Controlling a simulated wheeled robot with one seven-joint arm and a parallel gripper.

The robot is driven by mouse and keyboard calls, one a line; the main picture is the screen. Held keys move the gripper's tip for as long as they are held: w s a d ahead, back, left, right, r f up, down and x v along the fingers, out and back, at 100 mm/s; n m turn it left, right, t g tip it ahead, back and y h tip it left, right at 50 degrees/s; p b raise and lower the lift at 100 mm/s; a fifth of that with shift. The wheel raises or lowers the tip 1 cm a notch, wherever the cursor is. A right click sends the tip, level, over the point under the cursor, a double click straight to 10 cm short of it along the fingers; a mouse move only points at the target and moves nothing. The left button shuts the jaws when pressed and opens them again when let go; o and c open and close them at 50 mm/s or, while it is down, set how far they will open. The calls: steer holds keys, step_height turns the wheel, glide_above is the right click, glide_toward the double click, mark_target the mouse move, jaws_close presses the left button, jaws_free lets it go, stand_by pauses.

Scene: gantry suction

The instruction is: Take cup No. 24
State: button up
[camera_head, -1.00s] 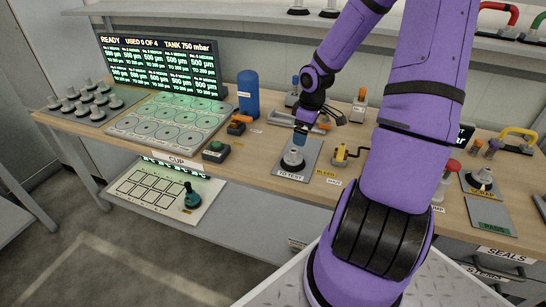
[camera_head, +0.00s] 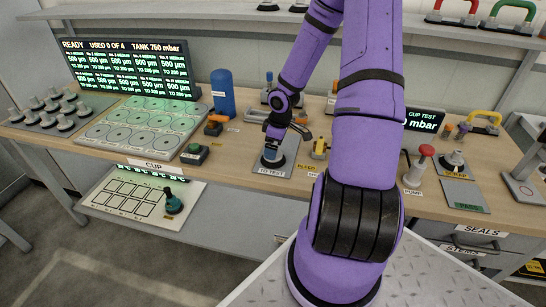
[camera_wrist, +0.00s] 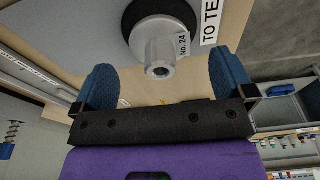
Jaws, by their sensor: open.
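Cup No. 24 (camera_wrist: 160,50) is a grey metal stem with a label and a wide black rim. It stands on the grey TO TEST plate (camera_head: 277,170), and its dark base (camera_head: 272,165) shows below my gripper in the head view. My gripper (camera_wrist: 166,78) is open, with one blue finger on each side of the stem's line in the wrist view. The stem's end lies between the fingertips or just beyond them; contact does not show. In the head view my gripper (camera_head: 272,150) is right over the cup and hides its top.
A yellow bleed valve (camera_head: 319,149) stands close to the right of the plate. A tray of several cups (camera_head: 45,128) is at the far left. A red-topped pump (camera_head: 420,165) stands right.

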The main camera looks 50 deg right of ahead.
steer(key=shift+w+a+f, duration=0.1)
steer(key=shift+f, duration=0.85)
steer(key=shift+w+a+f, duration=0.1)
steer(key=shift+f, duration=0.85)
steer(key=shift+c, duration=0.5)
steer(key=c, duration=0.8)
steer(key=shift+o, duration=0.2)
steer(key=shift+r, duration=0.15)
